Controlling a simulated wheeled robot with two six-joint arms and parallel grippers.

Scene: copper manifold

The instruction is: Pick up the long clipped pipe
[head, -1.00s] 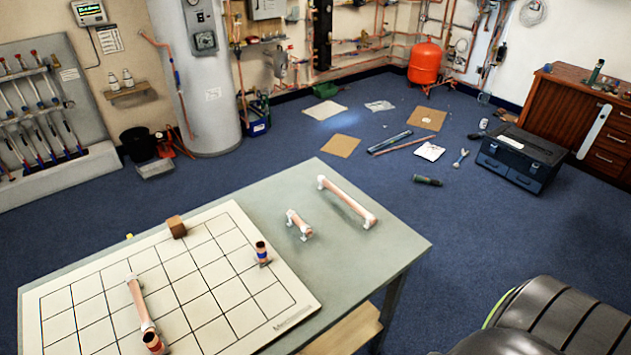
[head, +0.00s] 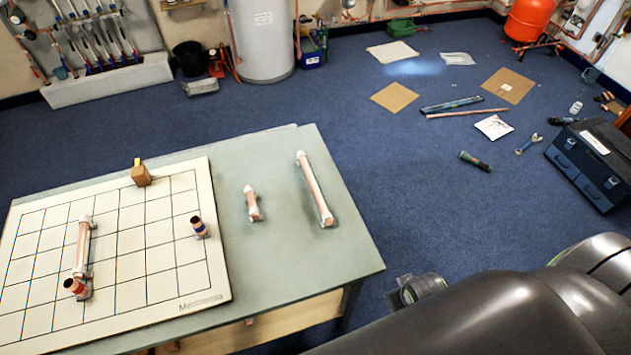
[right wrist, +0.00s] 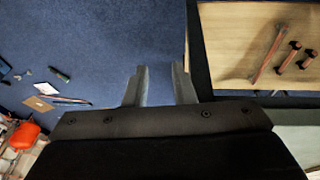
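The long clipped pipe (head: 315,190) is a copper tube with white clips at its ends. It lies on the bare right part of the grey bench top (head: 335,245) in the head view. A shorter clipped pipe (head: 252,204) lies to its left. My right arm reaches in from the lower right of the head view, off the bench's right side. In the right wrist view my right gripper (right wrist: 160,73) has its two fingers apart with nothing between them, over the blue floor. The long pipe does not show clearly there. My left gripper is not in view.
A white gridded board (head: 140,235) covers the bench's left part. A wooden shelf (right wrist: 235,50) with copper pieces shows in the wrist view. A toolbox (head: 590,165) stands on the floor.

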